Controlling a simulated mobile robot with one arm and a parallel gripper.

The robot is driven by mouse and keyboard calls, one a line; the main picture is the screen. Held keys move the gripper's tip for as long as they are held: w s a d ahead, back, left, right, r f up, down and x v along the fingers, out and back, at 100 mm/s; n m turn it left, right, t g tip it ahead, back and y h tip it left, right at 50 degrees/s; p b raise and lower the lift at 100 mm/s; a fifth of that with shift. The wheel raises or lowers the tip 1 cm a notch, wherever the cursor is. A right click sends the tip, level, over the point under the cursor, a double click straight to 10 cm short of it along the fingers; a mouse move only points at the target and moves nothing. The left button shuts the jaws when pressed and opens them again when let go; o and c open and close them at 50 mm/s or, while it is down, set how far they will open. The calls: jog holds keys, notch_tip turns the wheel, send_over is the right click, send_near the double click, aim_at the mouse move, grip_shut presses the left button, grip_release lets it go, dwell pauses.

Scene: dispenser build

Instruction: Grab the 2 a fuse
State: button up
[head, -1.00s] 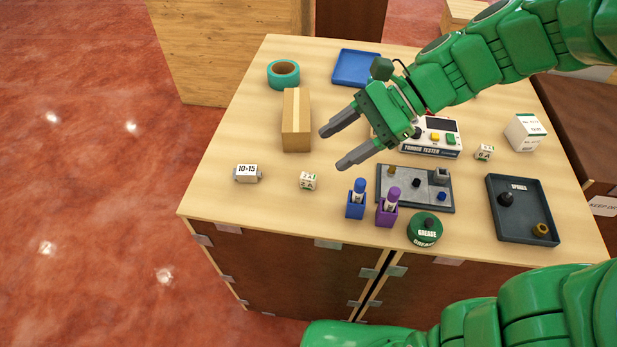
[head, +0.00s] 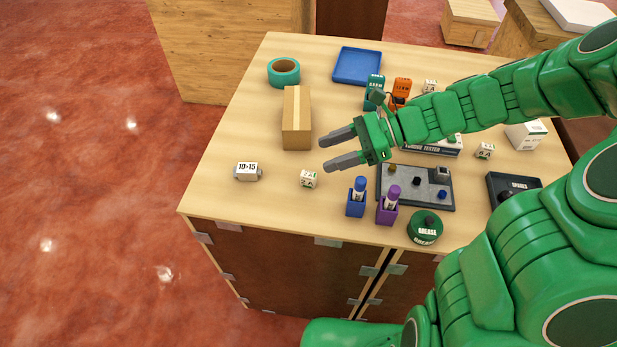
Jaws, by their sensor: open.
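A small white cube with green marks (head: 308,179) sits on the table near its front left; its print looks like "2 A" but is too small to be sure. Similar white cubes stand by the torque tester (head: 485,151) and at the back (head: 430,86), their print unclear. My gripper (head: 327,154) is open and empty above the table, its two grey fingers pointing left. In the picture its tips are just above and right of the front left cube, apart from it.
A 10-15 block (head: 247,172) lies left of the cube. A cardboard box (head: 297,118) stands behind. A grease tin (head: 425,227) is at the front edge.

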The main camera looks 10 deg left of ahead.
aim_at(309, 173)
notch_tip(309, 173, down, 4)
jog(key=shift+r, duration=0.25)
jog(key=shift+a+f, duration=0.1)
jog(key=shift+a, duration=0.05)
jog(key=shift+x, duration=3.75)
jog(key=shift+s+f, duration=0.15)
jog(key=shift+s, duration=0.05)
jog(key=shift+c, duration=0.4)
grip_shut()
